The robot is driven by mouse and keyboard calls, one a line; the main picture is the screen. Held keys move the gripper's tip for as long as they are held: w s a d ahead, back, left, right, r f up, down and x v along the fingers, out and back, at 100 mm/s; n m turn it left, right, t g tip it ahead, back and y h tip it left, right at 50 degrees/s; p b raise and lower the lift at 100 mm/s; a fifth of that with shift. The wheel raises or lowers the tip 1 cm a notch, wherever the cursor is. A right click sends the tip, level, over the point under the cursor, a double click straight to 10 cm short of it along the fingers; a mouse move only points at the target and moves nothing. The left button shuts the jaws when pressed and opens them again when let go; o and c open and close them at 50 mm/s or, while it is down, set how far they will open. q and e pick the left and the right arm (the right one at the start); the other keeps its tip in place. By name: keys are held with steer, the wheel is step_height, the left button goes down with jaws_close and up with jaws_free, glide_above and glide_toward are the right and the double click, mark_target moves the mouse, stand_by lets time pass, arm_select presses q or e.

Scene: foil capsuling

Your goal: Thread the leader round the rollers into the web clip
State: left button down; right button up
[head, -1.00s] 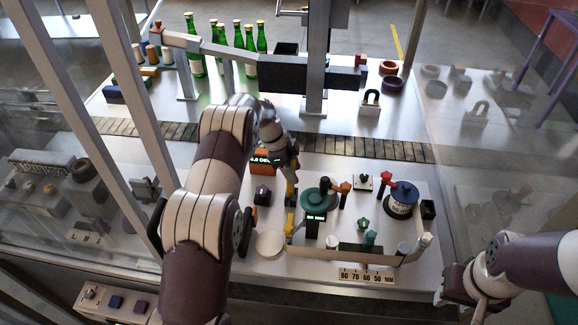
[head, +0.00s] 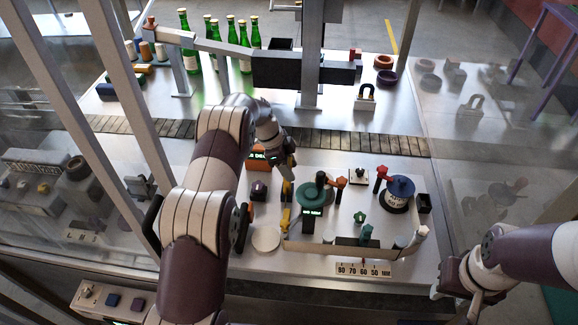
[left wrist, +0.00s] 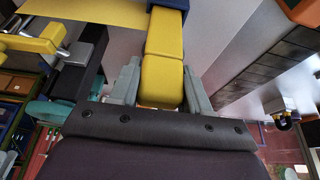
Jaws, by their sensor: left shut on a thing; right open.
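In the head view my left gripper (head: 287,181) is over the left side of the machine plate (head: 340,190). In the left wrist view its grey fingers (left wrist: 161,82) are shut on a yellow block (left wrist: 164,65) with a dark blue end. A yellow sheet (left wrist: 95,12) lies beside the blue end; whether they join is unclear. A pale web strip (head: 335,249) runs along the front of the plate to a white roller (head: 420,235) at right. A yellow part (head: 285,218) stands at the plate's left. I cannot tell which part is the clip. My right gripper (head: 460,297) is open and empty, lower right.
A green disc (head: 313,195) and a blue-topped reel (head: 398,190) stand on the plate. A white disc (head: 265,240) lies front left. A scale (head: 363,268) is at the front edge. A conveyor (head: 350,142) and green bottles (head: 232,40) are behind. Glass panels flank the area.

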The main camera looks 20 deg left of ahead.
mark_target(287, 185)
arm_select(q)
steer(key=shift+f, duration=0.35)
steer(key=shift+f+b, duration=0.15)
steer(key=shift+b, duration=0.2)
steer(key=shift+f+b, duration=0.65)
steer(key=shift+c, duration=2.3)
jaws_free()
